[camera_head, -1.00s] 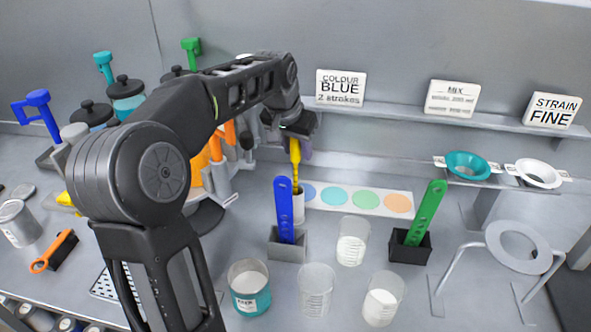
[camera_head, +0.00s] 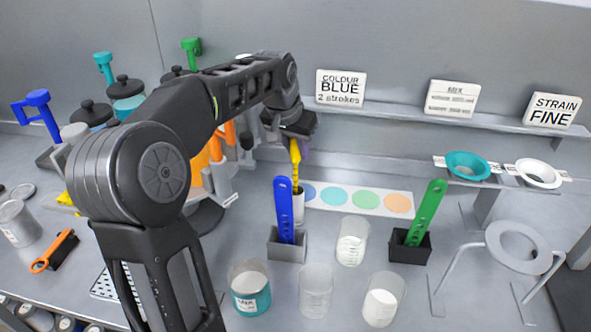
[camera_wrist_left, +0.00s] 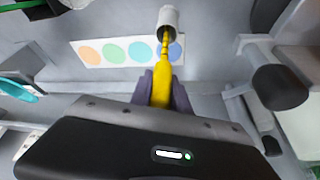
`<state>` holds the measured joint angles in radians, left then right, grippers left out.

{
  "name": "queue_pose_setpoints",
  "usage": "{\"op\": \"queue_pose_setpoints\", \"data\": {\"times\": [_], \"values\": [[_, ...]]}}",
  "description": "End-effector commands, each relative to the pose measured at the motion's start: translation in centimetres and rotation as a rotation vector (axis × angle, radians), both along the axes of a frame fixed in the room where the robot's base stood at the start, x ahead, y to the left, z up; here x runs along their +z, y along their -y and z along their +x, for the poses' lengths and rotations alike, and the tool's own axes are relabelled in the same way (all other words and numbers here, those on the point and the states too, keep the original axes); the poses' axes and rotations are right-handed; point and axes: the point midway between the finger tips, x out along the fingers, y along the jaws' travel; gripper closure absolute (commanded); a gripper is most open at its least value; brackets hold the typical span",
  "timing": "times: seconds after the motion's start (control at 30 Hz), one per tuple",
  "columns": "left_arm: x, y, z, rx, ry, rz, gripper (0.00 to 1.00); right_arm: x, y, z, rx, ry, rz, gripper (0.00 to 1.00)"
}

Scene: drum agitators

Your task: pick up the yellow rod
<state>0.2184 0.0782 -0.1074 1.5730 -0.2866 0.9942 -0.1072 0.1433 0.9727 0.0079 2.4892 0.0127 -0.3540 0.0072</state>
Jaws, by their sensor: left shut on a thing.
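The yellow rod (camera_head: 295,160) stands upright, its lower end in a white cup (camera_head: 298,206) behind the blue paddle. My left gripper (camera_head: 296,140) is above the cup, shut on the upper part of the rod. In the left wrist view the rod (camera_wrist_left: 162,82) runs from between the purple fingers (camera_wrist_left: 160,90) to the white cup (camera_wrist_left: 168,22). Its tip is hidden inside the cup. My right gripper is not in view.
A blue paddle (camera_head: 284,212) in a grey holder (camera_head: 287,246) stands just in front of the cup. A green paddle (camera_head: 427,212), clear beakers (camera_head: 352,240) and a colour strip (camera_head: 370,200) are nearby. Capped jars stand at left behind my arm.

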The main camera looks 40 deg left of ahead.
Motion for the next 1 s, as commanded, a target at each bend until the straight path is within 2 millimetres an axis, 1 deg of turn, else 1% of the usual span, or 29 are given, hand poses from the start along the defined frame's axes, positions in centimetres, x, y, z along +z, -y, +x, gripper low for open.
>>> {"op": "queue_pose_setpoints", "data": {"times": [0.73, 0.87, 1.0], "values": [[0.1, 0.0, 0.0, 0.0, 0.001, 0.0, 1.0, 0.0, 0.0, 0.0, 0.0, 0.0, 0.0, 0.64], [0.6, 0.0, 0.1, -0.001, 0.002, 0.001, 1.0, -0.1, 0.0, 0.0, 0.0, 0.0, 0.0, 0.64], [1.7, 0.0, 0.1, -0.001, 0.003, 0.001, 1.0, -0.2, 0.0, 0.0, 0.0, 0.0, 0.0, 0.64]]}}
